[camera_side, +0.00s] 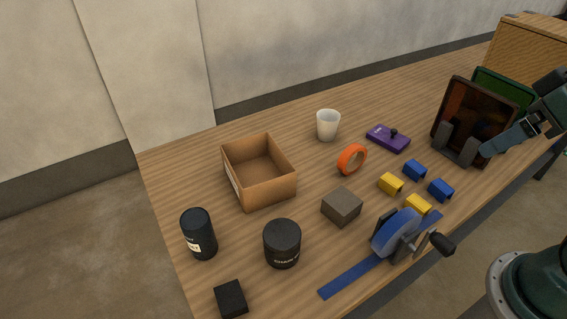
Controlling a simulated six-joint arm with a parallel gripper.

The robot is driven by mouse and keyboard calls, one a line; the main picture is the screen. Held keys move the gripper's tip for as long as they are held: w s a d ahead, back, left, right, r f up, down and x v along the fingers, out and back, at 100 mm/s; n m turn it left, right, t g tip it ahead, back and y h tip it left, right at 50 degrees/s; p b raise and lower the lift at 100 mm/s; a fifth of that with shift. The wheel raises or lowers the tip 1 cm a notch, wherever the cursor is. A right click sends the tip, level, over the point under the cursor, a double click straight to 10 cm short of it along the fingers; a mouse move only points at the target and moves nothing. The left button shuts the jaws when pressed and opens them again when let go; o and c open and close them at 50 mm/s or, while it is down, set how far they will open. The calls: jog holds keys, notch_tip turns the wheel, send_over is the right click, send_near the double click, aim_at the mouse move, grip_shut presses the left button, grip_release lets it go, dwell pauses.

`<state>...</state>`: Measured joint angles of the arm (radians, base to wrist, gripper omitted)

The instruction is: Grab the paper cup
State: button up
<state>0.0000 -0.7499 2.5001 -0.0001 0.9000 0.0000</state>
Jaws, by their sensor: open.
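The paper cup (328,125) is white and stands upright on the wooden table near its back edge, left of the purple box. Its open rim faces up and nothing touches it. My gripper (458,138) is at the right, in front of a reddish-brown framed panel. Its dark fingers are apart with no object visible between them. A wide stretch of table and the purple box lie between my gripper and the cup.
An orange tape roll (352,159) and purple box (388,138) are near the cup. An open cardboard box (259,172) stands left. Several blue and yellow blocks, a grey block (342,206) and a blue-wheeled device (397,236) lie forward. The brown panel (466,100) stands right.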

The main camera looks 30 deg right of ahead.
jog(key=shift+w, duration=0.1)
jog(key=w+d+f+n+y, duration=0.1)
jog(key=w+n+y, duration=0.15)
jog(key=w, duration=1.05)
jog(key=w+f+n+y, duration=0.2)
jog(key=w+n, duration=0.2)
jog(key=w, duration=0.9)
jog(key=w+d+f+n+t+y, duration=0.1)
jog(key=w+d+f+n+y, duration=0.15)
jog(key=w+d+f, duration=0.45)
jog(key=t+y, duration=0.2)
jog(key=t, duration=0.1)
send_near(327, 126)
jog(key=d, duration=0.1)
jog(key=d+r, duration=0.1)
jog(key=w+d+r, duration=0.1)
jog(key=d, duration=0.1)
jog(key=shift+w, duration=0.15)
jog(key=shift+w+a, duration=0.1)
jog(key=shift+x, duration=4.15)
jog(key=shift+a, duration=0.2)
